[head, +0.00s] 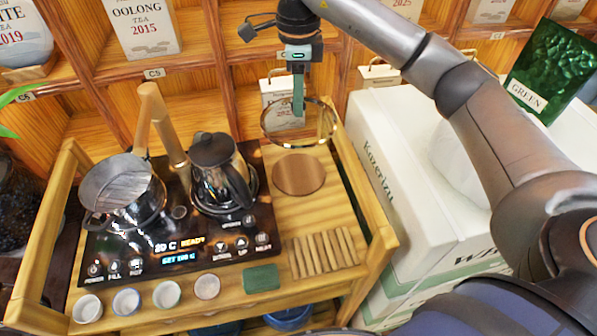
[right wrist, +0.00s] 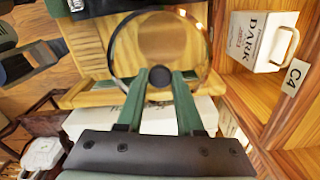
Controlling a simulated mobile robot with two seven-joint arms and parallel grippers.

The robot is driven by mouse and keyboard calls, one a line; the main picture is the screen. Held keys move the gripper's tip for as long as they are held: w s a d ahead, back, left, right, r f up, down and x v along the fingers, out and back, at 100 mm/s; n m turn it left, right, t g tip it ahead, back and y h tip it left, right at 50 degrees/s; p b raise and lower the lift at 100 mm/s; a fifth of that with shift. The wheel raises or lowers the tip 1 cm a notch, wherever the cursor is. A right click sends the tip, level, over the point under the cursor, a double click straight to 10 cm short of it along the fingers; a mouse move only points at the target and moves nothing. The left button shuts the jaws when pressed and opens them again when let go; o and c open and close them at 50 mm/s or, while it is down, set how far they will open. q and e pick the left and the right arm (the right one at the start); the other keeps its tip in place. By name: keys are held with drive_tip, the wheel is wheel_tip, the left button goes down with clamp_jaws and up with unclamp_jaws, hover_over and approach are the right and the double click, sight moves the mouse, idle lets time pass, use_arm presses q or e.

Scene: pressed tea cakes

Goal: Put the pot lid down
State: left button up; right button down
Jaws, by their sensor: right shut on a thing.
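The pot lid (head: 316,126) is a clear glass disc with a dark rim; it also shows in the right wrist view (right wrist: 150,40). My right gripper (head: 298,108) is shut on its dark knob, with the green fingers on either side of it in the right wrist view (right wrist: 160,78). The lid hangs over the back right of the wooden cart, above and behind a round brown wooden disc (head: 298,174). A gap seems to show between them. The open steel pot (head: 122,195) stands at the left of the black hob panel (head: 150,258). My left gripper is not in view.
A dark kettle (head: 218,170) stands right of the pot. A slatted wooden rest (head: 322,253), a green block (head: 261,279) and several small cups (head: 167,294) lie along the front. White boxes (head: 400,180) stand right of the cart; shelves rise behind.

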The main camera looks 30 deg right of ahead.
drive_tip(key=shift+w+d+r+m, duration=0.15)
drive_tip(key=shift+w+d+m, duration=0.1)
drive_tip(key=shift+m, duration=0.65)
drive_tip(key=shift+f, duration=0.4)
wheel_tip(320, 180, down, 17)
drive_tip(key=shift+p, duration=0.65)
drive_tip(key=shift+f, duration=0.1)
drive_tip(key=shift+f, duration=0.1)
drive_tip(key=c, duration=0.5)
unclamp_jaws()
drive_tip(key=shift+c, duration=0.2)
